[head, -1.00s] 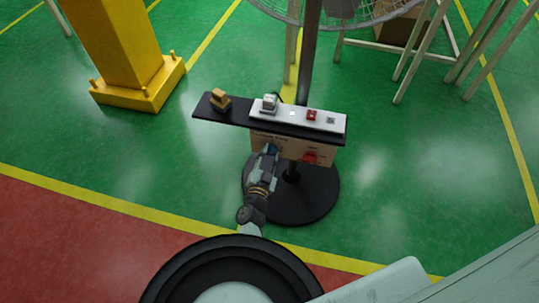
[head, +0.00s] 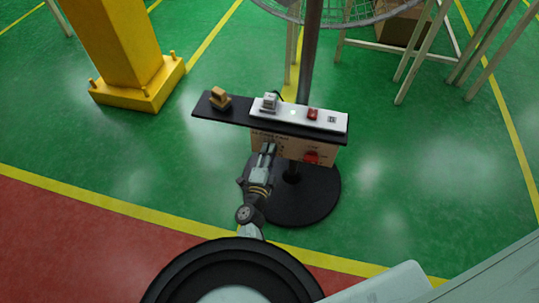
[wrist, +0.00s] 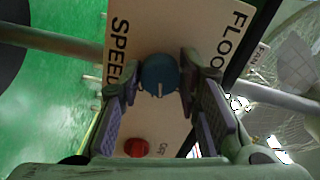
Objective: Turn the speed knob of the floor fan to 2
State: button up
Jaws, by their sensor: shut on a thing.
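The floor fan's tan control panel (head: 294,148) is under the black shelf, on the pole above the round black base. The blue speed knob (wrist: 158,70) sits on the panel in the wrist view, with a short white mark at its lower edge in that picture. My gripper (wrist: 160,82) has one finger on each side of the knob and is shut on it. In the head view my gripper (head: 267,148) reaches the left part of the panel and hides the knob. Parts of the lettering "SPEED" and "FLOO" show; the numbers around the knob are not readable.
A red control (head: 311,157) is right of the knob on the panel and also shows in the wrist view (wrist: 138,147). The shelf above carries a white power strip (head: 290,113) and a wooden block (head: 220,98). A yellow post (head: 125,60) stands at left.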

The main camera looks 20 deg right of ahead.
jog(key=shift+r+m, duration=0.15)
jog(key=shift+m, duration=0.35)
jog(key=shift+w, duration=0.1)
jog(key=o, duration=1.1)
jog(key=shift+o, duration=0.2)
jog(key=o, duration=0.6)
notch_tip(320, 180, up, 9)
jog(key=shift+w+a+r, duration=0.1)
jog(key=shift+r, duration=0.35)
jog(key=shift+c, duration=0.9)
jog(key=c, duration=0.4)
jog(key=shift+r, duration=0.1)
